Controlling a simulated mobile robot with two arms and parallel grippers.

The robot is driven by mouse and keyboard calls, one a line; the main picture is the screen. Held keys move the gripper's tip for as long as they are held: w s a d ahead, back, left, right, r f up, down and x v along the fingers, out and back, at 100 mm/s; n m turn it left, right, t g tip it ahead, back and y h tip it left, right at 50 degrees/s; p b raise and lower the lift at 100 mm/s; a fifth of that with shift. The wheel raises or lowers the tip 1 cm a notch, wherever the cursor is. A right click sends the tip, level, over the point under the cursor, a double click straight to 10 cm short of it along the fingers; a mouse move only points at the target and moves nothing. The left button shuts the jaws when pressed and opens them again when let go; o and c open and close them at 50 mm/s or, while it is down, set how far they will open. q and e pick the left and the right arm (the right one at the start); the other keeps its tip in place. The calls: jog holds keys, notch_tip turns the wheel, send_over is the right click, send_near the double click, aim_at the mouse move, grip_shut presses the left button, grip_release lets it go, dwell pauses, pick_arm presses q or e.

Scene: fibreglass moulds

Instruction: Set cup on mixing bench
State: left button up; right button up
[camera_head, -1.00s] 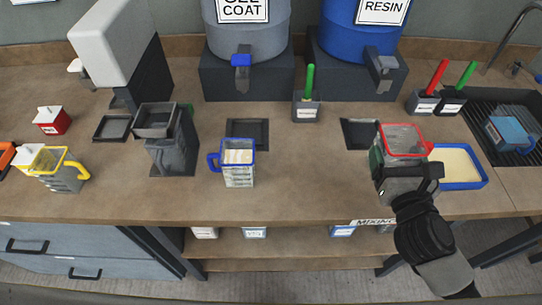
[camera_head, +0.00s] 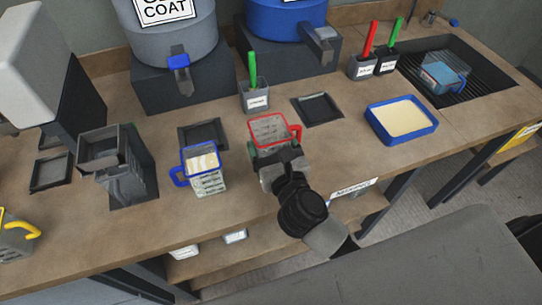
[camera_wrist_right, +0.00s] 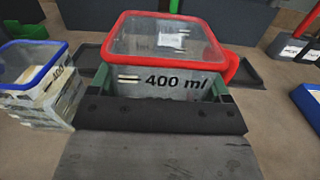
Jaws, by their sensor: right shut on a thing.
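A clear measuring cup with a red rim and handle (camera_head: 270,131) is held by my right gripper (camera_head: 279,164), which is shut on it. In the right wrist view the red-rimmed cup (camera_wrist_right: 165,50) fills the middle, upright, with a 400 ml mark facing me, and it looks empty. It is over the front of the mixing bench (camera_head: 325,144); I cannot tell whether its base touches the top. A blue-rimmed cup (camera_head: 207,181) with pale contents stands on the bench just left of it. My left gripper is not in view.
A dark square pad (camera_head: 317,108) lies right of the red cup, then a blue tray of cream liquid (camera_head: 378,134). A pot with a green stick (camera_head: 254,99) stands behind. A dark stand (camera_head: 119,160) and a yellow-handled cup (camera_head: 16,238) are at left. A sink (camera_head: 478,75) is far right.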

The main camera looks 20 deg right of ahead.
jog(key=shift+f+b, duration=0.65)
jog(key=shift+f, duration=1.35)
jog(key=shift+f, duration=0.15)
jog(key=o, duration=1.1)
jog(key=shift+r, duration=0.25)
jog(key=s+b, duration=0.1)
jog(key=s, duration=0.5)
jog(key=s+b, duration=0.2)
jog(key=s, duration=0.4)
jog(key=shift+d+f, duration=0.1)
jog(key=shift+d, duration=0.1)
